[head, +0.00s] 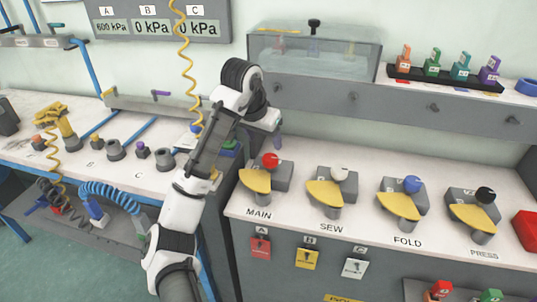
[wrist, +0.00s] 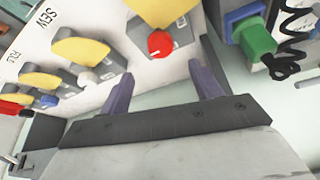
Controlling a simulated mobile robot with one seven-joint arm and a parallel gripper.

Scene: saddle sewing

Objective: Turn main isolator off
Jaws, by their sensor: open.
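The main isolator stands above the MAIN label, with a grey block, a red ball knob (head: 270,160) and a yellow handle (head: 257,181). In the wrist view its red knob (wrist: 160,43) lies just beyond the gap between my fingers, and its yellow handle (wrist: 155,10) is cut by the top edge. My gripper (wrist: 162,88) is open and empty, its two purple-grey fingers apart and apparently not touching the knob. In the head view my forearm and wrist reach up beside the isolator; the fingers are mostly hidden there.
Similar switches for SEW (head: 338,174), FOLD (head: 412,185) and PRESS (head: 484,194) stand in a row to the right. A green connector (wrist: 257,40) and black coiled cord are close on the right in the wrist view. A yellow coiled hose (head: 186,60) hangs behind my arm.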

